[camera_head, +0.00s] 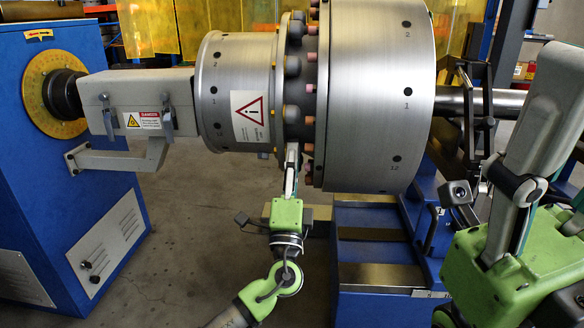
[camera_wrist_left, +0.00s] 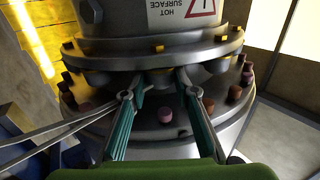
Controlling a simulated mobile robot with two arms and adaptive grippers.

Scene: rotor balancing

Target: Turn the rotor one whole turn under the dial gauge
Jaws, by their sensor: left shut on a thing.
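The rotor (camera_head: 375,95) is a large steel drum with numbered dark holes, lying horizontally in the head view. It joins a narrower drum (camera_head: 225,120) at a bolted flange (camera_head: 293,85), also seen in the left wrist view (camera_wrist_left: 195,52). My left gripper (camera_head: 291,165) reaches up to the flange from below. In the left wrist view its fingers (camera_wrist_left: 157,88) are apart, shut on a dark flange stud (camera_wrist_left: 158,82) whose contact points are partly hidden. My right gripper (camera_head: 525,190) is close at the right; its jaw opening is unclear. I cannot make out a dial gauge.
A blue drive cabinet (camera_head: 60,150) stands at the left, with a grey coupling guard (camera_head: 150,92) bearing a danger label. A blue stand (camera_head: 375,235) is below the rotor. Pinkish bolts ring the flange. Thin metal rods (camera_wrist_left: 60,133) cross the left wrist view. Open floor lies at lower left.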

